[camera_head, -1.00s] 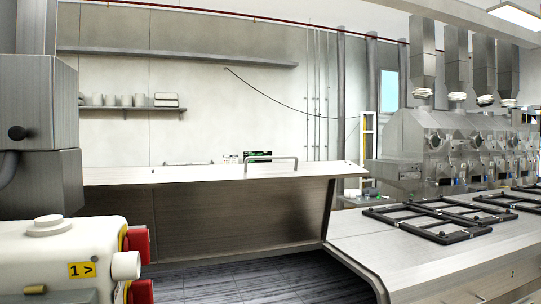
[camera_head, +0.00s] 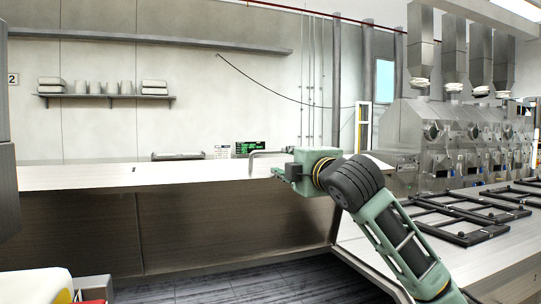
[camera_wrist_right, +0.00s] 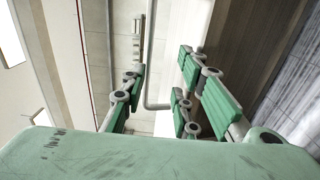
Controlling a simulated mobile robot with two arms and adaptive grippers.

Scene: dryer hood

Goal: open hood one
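The hood (camera_head: 90,177) is a long brushed-metal panel across the left and middle of the head view, over a dark floor. A thin bent metal handle (camera_head: 256,155) stands on its top edge, its right part hidden by my gripper. My right gripper (camera_head: 278,172) is at the handle, its green body to the right of it. In the right wrist view its green-padded fingers (camera_wrist_right: 160,80) are spread open, and the grey handle tube (camera_wrist_right: 149,70) shows between them. I cannot tell whether they touch it. My left gripper is not in view.
To the right, a metal counter (camera_head: 490,250) carries black square frames (camera_head: 465,232). Metal machines (camera_head: 440,130) stand behind it. A wall shelf (camera_head: 105,97) holds cups and white stacks. A red-and-white device (camera_head: 90,290) is at the lower left.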

